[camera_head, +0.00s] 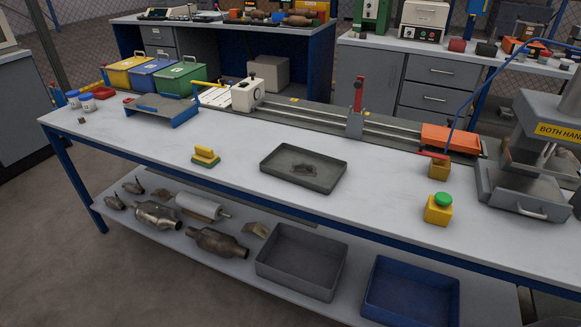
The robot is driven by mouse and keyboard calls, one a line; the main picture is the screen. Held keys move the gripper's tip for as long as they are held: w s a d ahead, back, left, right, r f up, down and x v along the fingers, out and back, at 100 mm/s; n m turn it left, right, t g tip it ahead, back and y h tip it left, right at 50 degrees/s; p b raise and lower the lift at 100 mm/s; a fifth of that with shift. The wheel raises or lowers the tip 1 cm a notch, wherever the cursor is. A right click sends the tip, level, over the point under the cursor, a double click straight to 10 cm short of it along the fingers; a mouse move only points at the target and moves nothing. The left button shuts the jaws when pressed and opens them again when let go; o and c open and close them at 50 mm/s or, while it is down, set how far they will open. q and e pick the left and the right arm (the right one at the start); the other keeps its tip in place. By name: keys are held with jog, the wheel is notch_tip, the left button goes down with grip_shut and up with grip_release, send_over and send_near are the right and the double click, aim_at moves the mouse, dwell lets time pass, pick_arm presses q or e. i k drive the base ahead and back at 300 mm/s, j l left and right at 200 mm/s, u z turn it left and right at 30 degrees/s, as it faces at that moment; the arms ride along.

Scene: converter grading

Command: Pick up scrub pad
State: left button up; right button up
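Neither of my grippers is in view.
The dark tray (316,185) holds a small dark heap. Behind lie a blue-edged plate (160,110), a rail (320,117) with a red-handled upright, and lidded bins (180,79). At right are a green-button box (438,209) and a press (530,165). The front left bench is clear.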

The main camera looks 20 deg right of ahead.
aim_at(205, 156)
jog(key=j+z, duration=0.1)
jog(key=z, duration=0.3)
jog(key=i+j+z, duration=0.1)
jog(key=z, duration=0.35)
jog(key=j+z, duration=0.25)
jog(key=z, duration=0.15)
jog(key=j+z, duration=0.45)
jog(key=j, duration=0.3)
jog(key=j+z, duration=0.15)
jog(key=j, duration=0.65)
jog(key=k, duration=0.05)
